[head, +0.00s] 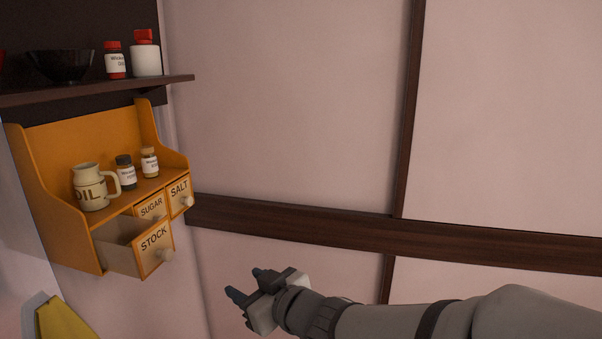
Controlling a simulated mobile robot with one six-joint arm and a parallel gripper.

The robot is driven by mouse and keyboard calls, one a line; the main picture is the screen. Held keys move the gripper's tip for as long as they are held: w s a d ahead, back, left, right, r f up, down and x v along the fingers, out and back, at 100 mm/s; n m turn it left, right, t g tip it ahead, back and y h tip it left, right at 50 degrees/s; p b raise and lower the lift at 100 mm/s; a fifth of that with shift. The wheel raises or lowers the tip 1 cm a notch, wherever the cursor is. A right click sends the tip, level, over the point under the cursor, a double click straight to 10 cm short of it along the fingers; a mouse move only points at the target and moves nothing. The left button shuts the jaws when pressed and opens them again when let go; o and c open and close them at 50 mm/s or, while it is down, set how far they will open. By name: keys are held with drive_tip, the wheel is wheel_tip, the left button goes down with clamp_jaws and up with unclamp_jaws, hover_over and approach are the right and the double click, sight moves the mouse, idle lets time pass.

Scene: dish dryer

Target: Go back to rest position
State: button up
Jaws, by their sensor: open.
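My gripper (245,285) is in the lower middle of the head view, at the end of my grey arm, which reaches in from the lower right. It is open, and nothing shows between its two dark fingertips. The fingers point left. The gripper appears to the right of and below the orange spice cabinet (95,137), apart from it.
The cabinet's STOCK drawer (154,250) is pulled out; the SUGAR drawer (150,208) and SALT drawer (180,191) look shut. An OIL jug (90,190) and two small jars stand on the cabinet. A dark shelf (110,88) is above. A pale wall is behind.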

drive_tip(key=d+f+m+h+p, duration=0.25)
drive_tip(key=d+m+h, duration=0.5)
drive_tip(key=d, duration=0.85)
drive_tip(key=s+d+m+g+h+p, duration=0.2)
drive_tip(key=s+d+g, duration=0.6)
drive_tip(key=s, duration=0.5)
drive_tip(key=shift+f+h, duration=0.25)
drive_tip(key=shift+h, duration=0.4)
drive_tip(key=shift+d+m, duration=0.1)
drive_tip(key=shift+m, duration=0.15)
